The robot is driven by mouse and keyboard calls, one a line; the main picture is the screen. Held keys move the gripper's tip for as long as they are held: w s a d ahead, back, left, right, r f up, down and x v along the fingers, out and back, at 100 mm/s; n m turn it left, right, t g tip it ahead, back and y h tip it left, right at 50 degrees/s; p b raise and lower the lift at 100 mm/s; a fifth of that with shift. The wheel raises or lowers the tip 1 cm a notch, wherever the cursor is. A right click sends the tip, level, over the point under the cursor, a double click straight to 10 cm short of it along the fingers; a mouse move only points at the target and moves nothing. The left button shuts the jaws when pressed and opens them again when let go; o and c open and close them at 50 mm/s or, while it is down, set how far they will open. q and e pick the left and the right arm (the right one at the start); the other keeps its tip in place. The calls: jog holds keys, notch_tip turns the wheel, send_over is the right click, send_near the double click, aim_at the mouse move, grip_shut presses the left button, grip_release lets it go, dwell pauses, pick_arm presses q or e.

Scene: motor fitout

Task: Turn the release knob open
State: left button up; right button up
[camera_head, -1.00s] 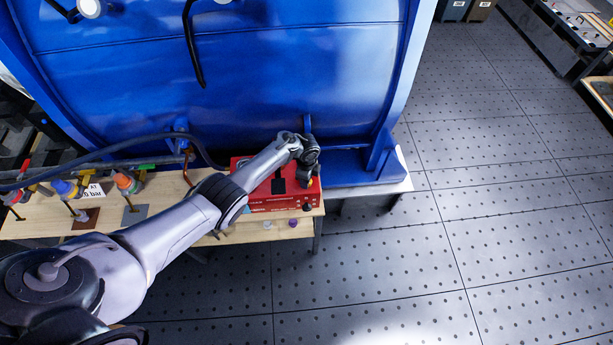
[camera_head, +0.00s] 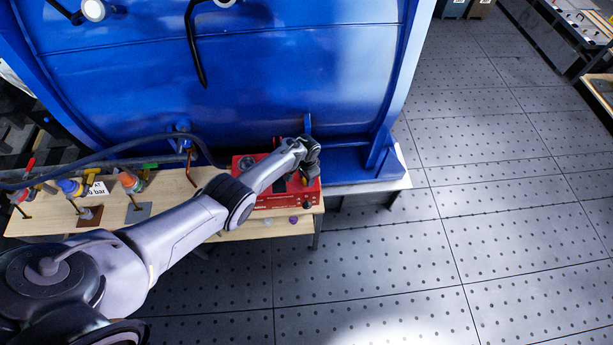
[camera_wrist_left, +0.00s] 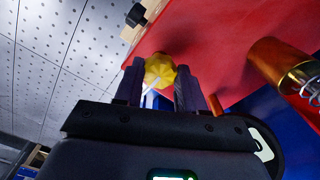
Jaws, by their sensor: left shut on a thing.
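A red box (camera_head: 285,202) sits at the right end of the wooden bench, in front of the blue tank. In the left wrist view its red face (camera_wrist_left: 215,40) carries a yellow lobed knob (camera_wrist_left: 159,70), which I take for the release knob. My left gripper (camera_wrist_left: 160,88) has its two dark fingers on either side of this knob and is shut on it. In the head view my left gripper (camera_head: 307,172) is over the right end of the box, and a bit of yellow shows under it. My right gripper is in neither view.
The blue tank (camera_head: 280,70) rises close behind the box. A brass cylinder with a metal spring (camera_wrist_left: 280,65) is near the gripper in the wrist view. Hoses and coloured valves stand on the bench (camera_head: 165,205) at left. The floor at right is clear.

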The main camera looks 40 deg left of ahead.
pick_arm(q)
jog(key=n, duration=0.3)
jog(key=shift+n, duration=1)
jog(key=o, duration=1.1)
jog(key=shift+c, duration=0.2)
